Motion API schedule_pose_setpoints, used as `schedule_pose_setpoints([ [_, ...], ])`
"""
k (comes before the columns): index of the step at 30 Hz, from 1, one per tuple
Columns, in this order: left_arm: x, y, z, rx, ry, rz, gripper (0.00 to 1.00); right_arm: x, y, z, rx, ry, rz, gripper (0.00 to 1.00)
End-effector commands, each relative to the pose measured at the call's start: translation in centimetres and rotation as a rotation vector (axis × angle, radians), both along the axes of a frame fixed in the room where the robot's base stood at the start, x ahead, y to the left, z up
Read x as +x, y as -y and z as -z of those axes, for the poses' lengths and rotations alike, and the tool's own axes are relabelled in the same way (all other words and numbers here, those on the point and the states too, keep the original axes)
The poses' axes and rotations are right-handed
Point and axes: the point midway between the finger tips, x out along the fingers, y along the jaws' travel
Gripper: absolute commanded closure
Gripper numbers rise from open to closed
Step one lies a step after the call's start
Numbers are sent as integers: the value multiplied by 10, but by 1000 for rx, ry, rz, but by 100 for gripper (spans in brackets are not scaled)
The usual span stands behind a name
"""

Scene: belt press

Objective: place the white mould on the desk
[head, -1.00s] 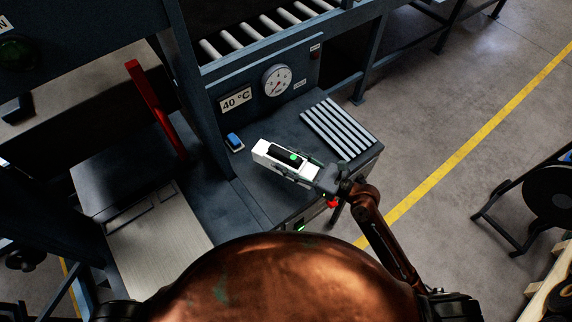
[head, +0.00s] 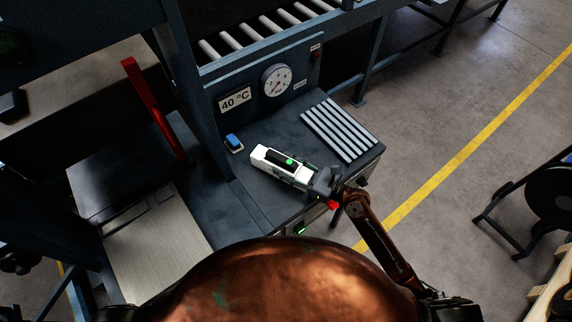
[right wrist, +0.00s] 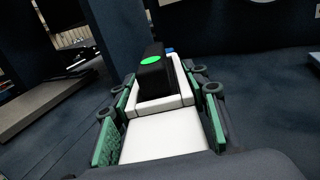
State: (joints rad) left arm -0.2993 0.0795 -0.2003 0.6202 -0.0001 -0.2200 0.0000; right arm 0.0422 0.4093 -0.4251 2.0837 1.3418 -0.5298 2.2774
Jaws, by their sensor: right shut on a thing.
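The white mould (head: 262,161) is a long white block with a black insert on top that carries a green dot. It lies over the dark desk top (head: 262,205), and I cannot tell whether it touches it. My right gripper (head: 304,178) is shut on the mould's near right end. In the right wrist view the green-padded fingers of the gripper (right wrist: 160,118) press on both sides of the mould (right wrist: 165,142). My left gripper is not in view.
A slatted rack (head: 340,130) covers the desk's right part. A blue item (head: 233,143) lies at the back left, near the 40 °C plate (head: 235,99) and the dial gauge (head: 276,80). A red lever (head: 152,105) stands left. The desk's front left is clear.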

Motion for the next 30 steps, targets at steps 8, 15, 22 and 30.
schedule_pose_setpoints([
  [8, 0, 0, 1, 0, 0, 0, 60, 0, 0, 2, 0, -1, 0, 45],
  [15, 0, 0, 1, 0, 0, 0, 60, 0, 0, 2, -1, -1, 0, 41],
  [22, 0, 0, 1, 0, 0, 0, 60, -3, 7, 0, -2, 0, 1, 41],
  [30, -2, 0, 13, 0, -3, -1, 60, -31, 52, 3, -4, -3, 2, 41],
])
